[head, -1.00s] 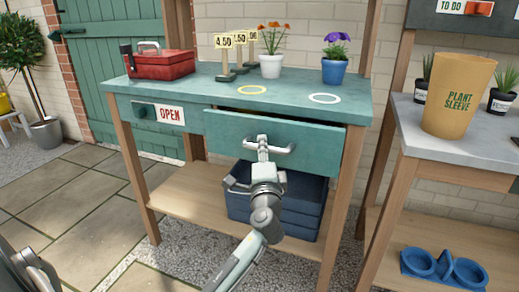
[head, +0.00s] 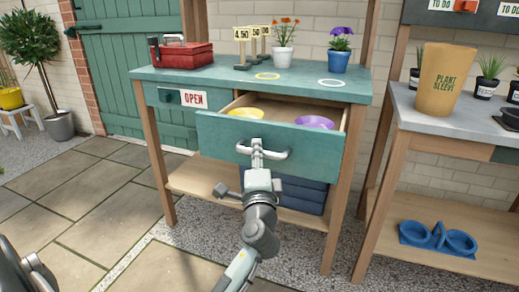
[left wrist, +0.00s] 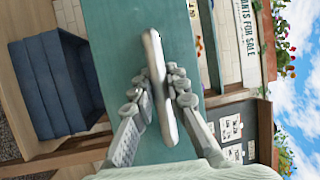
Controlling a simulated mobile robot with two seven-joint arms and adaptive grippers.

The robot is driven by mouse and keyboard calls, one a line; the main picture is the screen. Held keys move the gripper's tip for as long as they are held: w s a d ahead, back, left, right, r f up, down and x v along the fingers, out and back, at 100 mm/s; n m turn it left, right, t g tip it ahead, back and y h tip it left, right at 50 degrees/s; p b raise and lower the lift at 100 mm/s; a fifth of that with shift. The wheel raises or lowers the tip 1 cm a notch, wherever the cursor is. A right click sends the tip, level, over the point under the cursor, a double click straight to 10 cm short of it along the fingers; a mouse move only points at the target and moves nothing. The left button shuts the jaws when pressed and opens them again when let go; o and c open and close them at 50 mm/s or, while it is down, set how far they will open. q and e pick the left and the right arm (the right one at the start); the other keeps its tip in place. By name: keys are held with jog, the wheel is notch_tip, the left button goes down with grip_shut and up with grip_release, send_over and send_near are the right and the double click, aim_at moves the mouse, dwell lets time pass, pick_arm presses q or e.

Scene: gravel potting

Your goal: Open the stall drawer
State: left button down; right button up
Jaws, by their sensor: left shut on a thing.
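The stall drawer (head: 215,137) is a teal front in the right half of the stall, pulled well out. Its inside shows a yellow round thing (head: 246,113) and a purple round thing (head: 315,122). My left gripper (head: 257,153) is shut on the drawer's silver bar handle (head: 279,155). In the left wrist view the two fingers (left wrist: 160,98) close around the handle (left wrist: 154,60) from both sides, in front of the teal drawer front (left wrist: 115,30).
The teal stall top (head: 215,79) holds a red toolbox (head: 187,56), price signs (head: 241,47) and two potted flowers. Blue crates (head: 300,190) stand on the shelf below. A grey table (head: 405,112) with a plant sleeve stands right. Paving in front is clear.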

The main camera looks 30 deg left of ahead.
pick_arm(q)
jog(key=shift+s+d, duration=0.1)
jog(key=shift+s, duration=0.25)
jog(key=c, duration=1.8)
grip_release()
jog(key=shift+o, duration=0.2)
jog(key=v, duration=1.2)
